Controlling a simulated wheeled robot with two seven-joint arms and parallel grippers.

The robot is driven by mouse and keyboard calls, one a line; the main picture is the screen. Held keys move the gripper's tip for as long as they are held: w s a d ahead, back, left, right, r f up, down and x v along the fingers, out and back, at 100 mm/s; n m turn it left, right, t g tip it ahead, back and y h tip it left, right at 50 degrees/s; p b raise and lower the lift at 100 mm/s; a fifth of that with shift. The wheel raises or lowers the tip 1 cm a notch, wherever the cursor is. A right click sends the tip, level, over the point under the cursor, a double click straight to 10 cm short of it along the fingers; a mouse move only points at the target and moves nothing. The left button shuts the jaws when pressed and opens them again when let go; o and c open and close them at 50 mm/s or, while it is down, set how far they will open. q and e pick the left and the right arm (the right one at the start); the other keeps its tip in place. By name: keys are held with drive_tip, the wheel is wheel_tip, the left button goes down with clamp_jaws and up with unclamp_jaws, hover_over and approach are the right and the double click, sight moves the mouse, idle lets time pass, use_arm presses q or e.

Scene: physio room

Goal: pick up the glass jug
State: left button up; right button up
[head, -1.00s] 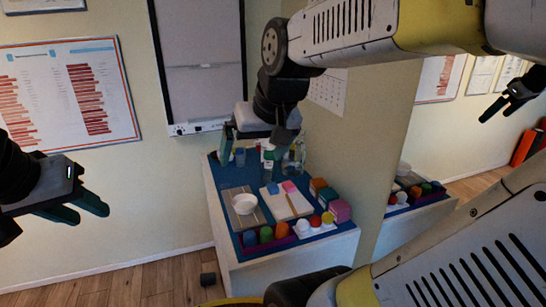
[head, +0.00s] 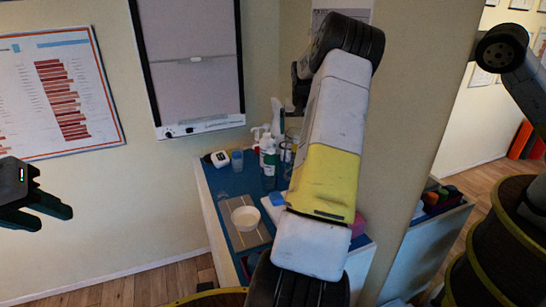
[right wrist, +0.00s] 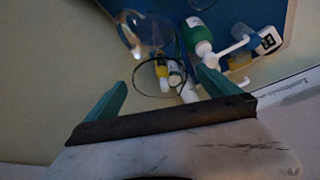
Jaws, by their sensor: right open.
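The clear glass jug (right wrist: 140,32) shows in the right wrist view at the top, left of the bottles, beyond my fingertips. A thin curved outline beside it may be its handle. In the head view my right arm hides the jug.
The blue-topped table (head: 225,182) stands against the wall. A green bottle (right wrist: 196,30), a white pump bottle (right wrist: 236,50) and small yellow-marked bottles (right wrist: 163,72) crowd beside the jug. A pillar (head: 405,130) rises at right.

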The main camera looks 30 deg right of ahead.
drive_tip(key=x, duration=0.8)
drive_tip(key=shift+d, duration=0.3)
drive_tip(key=shift+w+f, duration=0.1)
drive_tip(key=c, duration=1.8)
